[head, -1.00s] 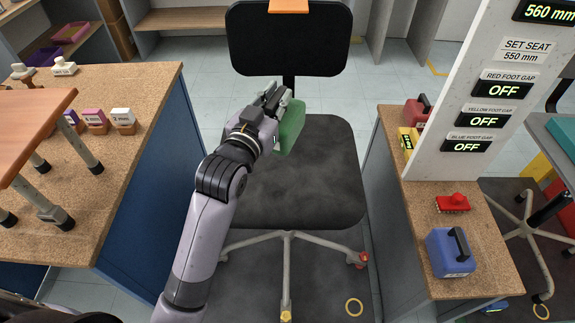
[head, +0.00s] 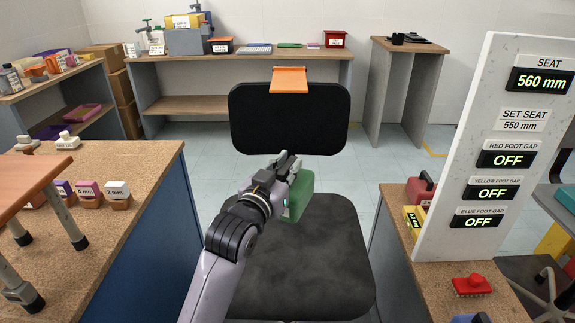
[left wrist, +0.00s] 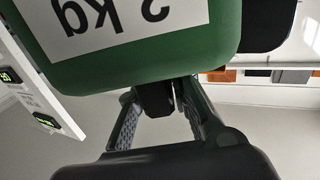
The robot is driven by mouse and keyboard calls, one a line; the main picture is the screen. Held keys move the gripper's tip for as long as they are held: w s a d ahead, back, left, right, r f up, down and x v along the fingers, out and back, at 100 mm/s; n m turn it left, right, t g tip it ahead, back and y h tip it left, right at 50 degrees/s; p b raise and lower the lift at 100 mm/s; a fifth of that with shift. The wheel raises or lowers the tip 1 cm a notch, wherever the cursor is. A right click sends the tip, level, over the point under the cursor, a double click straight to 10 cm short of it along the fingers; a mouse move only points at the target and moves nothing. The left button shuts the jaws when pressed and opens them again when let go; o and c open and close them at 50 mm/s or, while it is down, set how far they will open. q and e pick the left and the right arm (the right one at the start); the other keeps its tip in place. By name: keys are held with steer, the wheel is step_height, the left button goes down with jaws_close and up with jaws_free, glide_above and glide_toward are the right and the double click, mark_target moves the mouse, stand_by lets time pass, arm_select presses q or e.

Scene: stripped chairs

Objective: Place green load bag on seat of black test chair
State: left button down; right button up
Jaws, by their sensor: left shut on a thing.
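The green load bag (head: 299,196) is held by my left gripper (head: 287,170) over the seat of the black test chair. It also shows close up in the left wrist view (left wrist: 150,55), with a white label reading "2 kg" upside down. My left gripper (left wrist: 165,110) is shut on the bag's handle. The chair's dark seat (head: 300,265) is below and bare where it shows. Whether the bag touches the seat cannot be told. The black backrest (head: 288,118) stands behind, with an orange piece (head: 290,79) over its top edge. My right gripper is not in view.
A cork-topped bench (head: 125,190) with small labelled blocks stands at left. A white display panel (head: 490,150) reads SEAT 560 mm, with the foot gaps OFF. The right bench (head: 440,275) holds a red brush (head: 471,284). A shelf stands at the back.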

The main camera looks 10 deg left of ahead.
arm_select(q)
step_height(320, 180, down, 7)
steer(key=shift+r+b, duration=0.1)
steer(key=shift+b, duration=0.95)
steer(key=shift+f, duration=0.65)
step_height(320, 180, down, 6)
steer(key=shift+r+b, duration=0.15)
steer(key=shift+b, duration=0.9)
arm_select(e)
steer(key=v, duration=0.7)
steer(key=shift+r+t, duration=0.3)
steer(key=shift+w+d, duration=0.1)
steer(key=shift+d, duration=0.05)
arm_select(q)
steer(key=c, duration=1.9)
jaws_free()
steer(key=shift+f, duration=0.5)
steer(key=o, duration=0.4)
steer(key=shift+s, duration=0.1)
steer(key=shift+r, duration=0.1)
steer(key=shift+s, duration=0.1)
